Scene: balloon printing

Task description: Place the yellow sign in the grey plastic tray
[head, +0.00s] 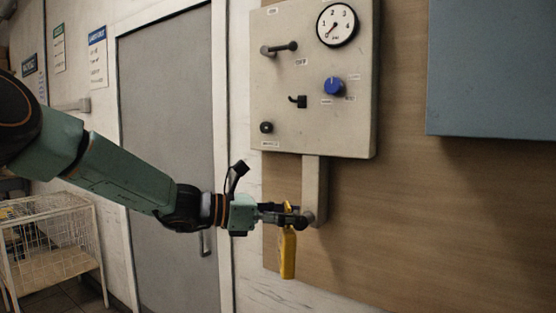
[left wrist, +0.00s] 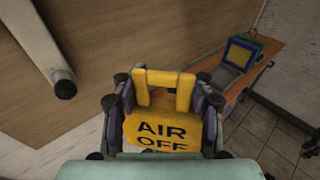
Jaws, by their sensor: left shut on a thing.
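The yellow sign (head: 288,255) hangs down from my left gripper (head: 285,217), just left of the lower end of the pipe below the control panel. In the left wrist view the sign (left wrist: 162,130) reads "AIR OFF", and its yellow handle frame sits between the fingers of my left gripper (left wrist: 165,100), which is shut on it. I cannot make out the grey plastic tray for certain in either view. My right gripper is in neither view.
The control panel (head: 310,90) has a gauge, a blue knob and levers, with a grey pipe (head: 315,185) below. A wire cage cart (head: 50,240) stands at left. An orange-brown bench (left wrist: 275,65) holds a yellow, blue and green frame (left wrist: 242,54).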

